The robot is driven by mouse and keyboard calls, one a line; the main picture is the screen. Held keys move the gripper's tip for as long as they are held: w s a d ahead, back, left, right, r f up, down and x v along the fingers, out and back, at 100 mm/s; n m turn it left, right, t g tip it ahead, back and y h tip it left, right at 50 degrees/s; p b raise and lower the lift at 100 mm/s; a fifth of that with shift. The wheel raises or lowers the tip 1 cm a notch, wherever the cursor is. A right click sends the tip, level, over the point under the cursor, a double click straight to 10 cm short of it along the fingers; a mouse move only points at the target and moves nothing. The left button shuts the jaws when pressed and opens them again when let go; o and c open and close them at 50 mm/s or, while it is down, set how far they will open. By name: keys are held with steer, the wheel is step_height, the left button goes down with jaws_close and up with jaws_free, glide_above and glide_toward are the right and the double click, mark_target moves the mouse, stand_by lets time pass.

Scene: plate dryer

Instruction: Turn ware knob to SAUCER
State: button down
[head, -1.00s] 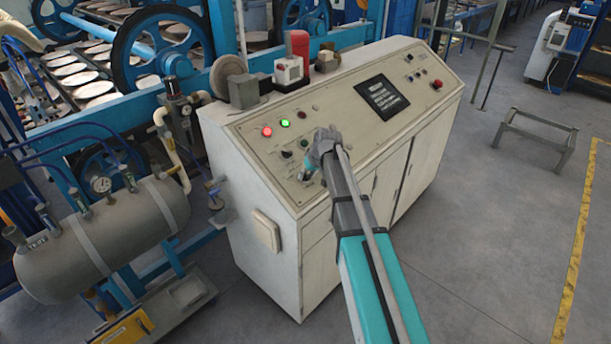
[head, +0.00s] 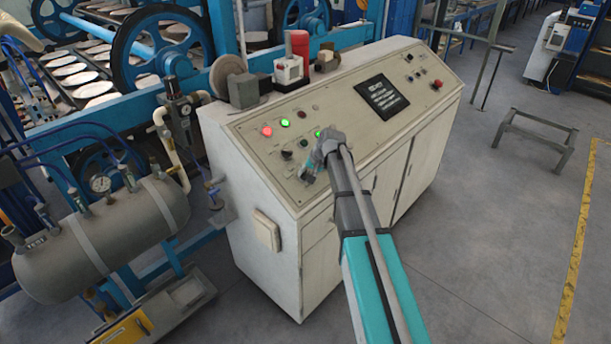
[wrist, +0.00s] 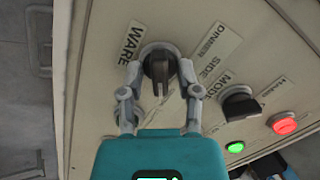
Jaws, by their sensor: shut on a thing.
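The ware knob (wrist: 159,68) is a dark knob on a round grey base, beside the label WARE (wrist: 131,42) in the wrist view. My gripper (wrist: 161,73) has one finger on each side of it and is shut on it. A grey bar on the knob points toward the gripper's palm. I cannot tell which setting it is at, and no SAUCER mark is readable. In the head view my gripper (head: 308,172) is at the lower left of the control panel (head: 350,125), and it hides the knob.
In the wrist view, a black mode knob (wrist: 240,104), a green lamp (wrist: 235,147) and a red lamp (wrist: 285,123) sit right of the fingers. The cabinet's edge is close on the left. In the head view a screen (head: 382,97) is up and right on the panel.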

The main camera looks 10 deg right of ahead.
stand_by(0.3)
steer(key=c, duration=0.6)
jaws_free()
steer(key=shift+c, duration=0.2)
steer(key=s+f+n+g+h, duration=0.2)
steer(key=s+n+g+h, duration=0.1)
steer(key=s, duration=2.5)
steer(key=shift+s+a+n+g+h, duration=0.3)
steer(key=shift+s+n+g+h, duration=0.1)
steer(key=shift+n+h, duration=0.25)
steer(key=shift+f, duration=0.1)
